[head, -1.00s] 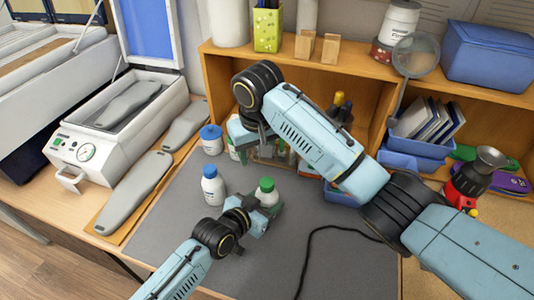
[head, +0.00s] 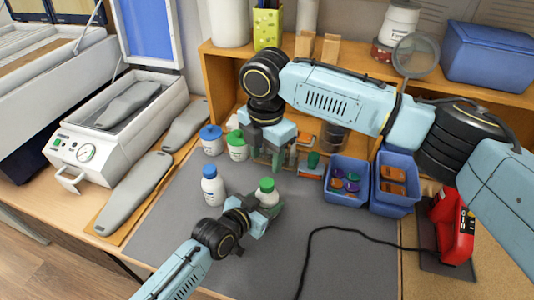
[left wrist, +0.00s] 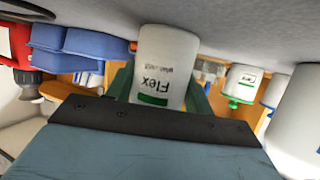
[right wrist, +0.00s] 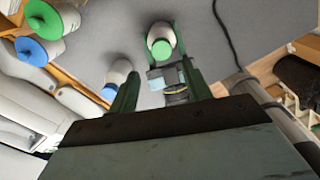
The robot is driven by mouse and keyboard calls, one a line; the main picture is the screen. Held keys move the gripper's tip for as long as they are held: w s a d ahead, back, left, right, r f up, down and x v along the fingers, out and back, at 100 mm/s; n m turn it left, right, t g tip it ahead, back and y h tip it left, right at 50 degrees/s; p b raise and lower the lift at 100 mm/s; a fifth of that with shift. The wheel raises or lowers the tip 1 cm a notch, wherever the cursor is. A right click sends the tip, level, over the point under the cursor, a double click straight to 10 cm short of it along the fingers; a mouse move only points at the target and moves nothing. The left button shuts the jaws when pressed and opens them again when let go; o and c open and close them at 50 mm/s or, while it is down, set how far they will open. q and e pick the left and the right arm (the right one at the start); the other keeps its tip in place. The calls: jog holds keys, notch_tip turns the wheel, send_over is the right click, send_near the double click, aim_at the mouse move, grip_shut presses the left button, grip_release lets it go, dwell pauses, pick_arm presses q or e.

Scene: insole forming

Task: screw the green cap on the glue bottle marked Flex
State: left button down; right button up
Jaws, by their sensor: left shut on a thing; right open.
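The Flex bottle (left wrist: 165,60) is white, and its lettering is upside down in the left wrist view. My left gripper (head: 266,208) is shut around its body, over the grey mat. The green cap (head: 267,184) sits on top of the bottle in the head view; how tightly it is seated I cannot tell. The cap also shows from above in the right wrist view (right wrist: 161,47). My right gripper (head: 277,165) is open and empty, fingers pointing down, above and behind the bottle. In the right wrist view, the cap appears just beyond its fingertips, not touched.
A blue-capped bottle (head: 213,187) stands left of the Flex bottle. A blue-capped jar (head: 211,139) and a green-capped jar (head: 237,146) stand behind. Blue bins (head: 346,182) are to the right.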

aim_at(267, 183)
jog(key=shift+d+n, duration=0.15)
jog(key=shift+n, duration=0.15)
jog(key=shift+f, duration=4)
jog(key=c, duration=1)
jog(key=m, duration=0.6)
jog(key=shift+s, duration=0.1)
jog(key=m, duration=0.5)
jog(key=shift+m, duration=0.3)
jog(key=o, duration=1.2)
jog(key=shift+c, duration=0.2)
